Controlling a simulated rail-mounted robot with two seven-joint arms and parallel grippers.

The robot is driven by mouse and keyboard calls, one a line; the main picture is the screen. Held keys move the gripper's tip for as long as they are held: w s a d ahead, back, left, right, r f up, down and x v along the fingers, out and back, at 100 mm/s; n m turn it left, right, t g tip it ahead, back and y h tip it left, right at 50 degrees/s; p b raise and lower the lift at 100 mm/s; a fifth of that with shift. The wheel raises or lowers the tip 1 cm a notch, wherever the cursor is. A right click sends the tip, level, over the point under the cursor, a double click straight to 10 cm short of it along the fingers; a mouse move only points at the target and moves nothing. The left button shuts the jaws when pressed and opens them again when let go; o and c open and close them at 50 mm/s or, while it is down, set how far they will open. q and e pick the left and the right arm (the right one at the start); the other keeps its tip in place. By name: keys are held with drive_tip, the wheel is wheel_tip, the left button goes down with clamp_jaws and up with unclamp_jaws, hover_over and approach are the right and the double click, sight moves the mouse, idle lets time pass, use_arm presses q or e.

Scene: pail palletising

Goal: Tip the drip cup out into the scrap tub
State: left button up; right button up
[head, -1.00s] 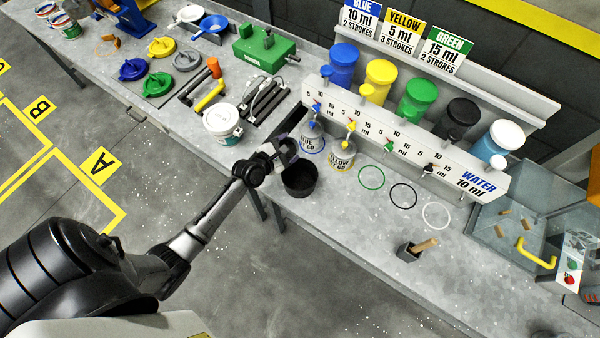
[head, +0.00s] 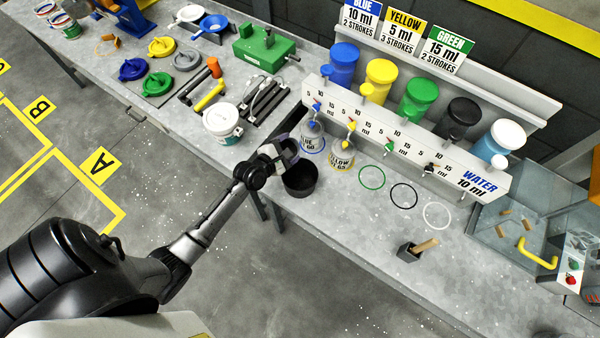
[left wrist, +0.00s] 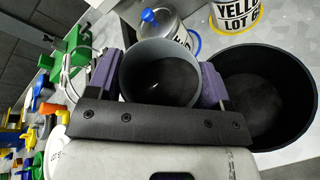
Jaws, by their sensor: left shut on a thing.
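The drip cup is a small grey cup (left wrist: 160,72) held between the purple-padded fingers of my left gripper (left wrist: 158,88). In the left wrist view its mouth faces the camera and its inside looks dark low down; I cannot tell how much is in it. In the head view my left gripper (head: 282,151) is at the back left of the scrap tub, close to its rim. The scrap tub is a round black tub (head: 300,182) at the bench's front edge; it also shows right of the cup in the left wrist view (left wrist: 290,140). My right gripper is out of view.
The blue-lot can (head: 313,147) and yellow-lot can (head: 341,156) stand just behind the tub, under the dispenser row (head: 400,140). A white-lidded pail (head: 222,121) stands to the left.

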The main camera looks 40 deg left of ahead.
sight(294, 156)
use_arm(q)
drive_tip(key=shift+d+r, duration=0.1)
drive_tip(key=shift+d, duration=0.05)
idle(0.4)
drive_tip(key=shift+m+b, duration=0.35)
drive_tip(key=shift+m, duration=0.05)
drive_tip(key=shift+d+r+m+t+y+b, duration=0.1)
drive_tip(key=shift+r+m+t+y+b, duration=0.05)
drive_tip(key=shift+m+t+y+b, duration=0.2)
idle(0.4)
drive_tip(key=shift+s+r+b, duration=0.1)
drive_tip(key=shift+b, duration=0.25)
drive_tip(key=shift+d+f+m+t+y+b, duration=0.35)
drive_tip(key=shift+m+b, duration=0.3)
drive_tip(key=shift+b, duration=0.5)
drive_tip(key=shift+a+f+b, duration=0.1)
drive_tip(key=shift+f+b, duration=0.15)
drive_tip(key=shift+b, duration=0.3)
drive_tip(key=shift+s+d+r+m+b, duration=0.1)
drive_tip(key=shift+d+r+m+b, duration=0.1)
drive_tip(key=shift+m+b, duration=0.9)
idle(0.4)
drive_tip(key=shift+d+t, duration=0.2)
drive_tip(key=shift+t, duration=0.1)
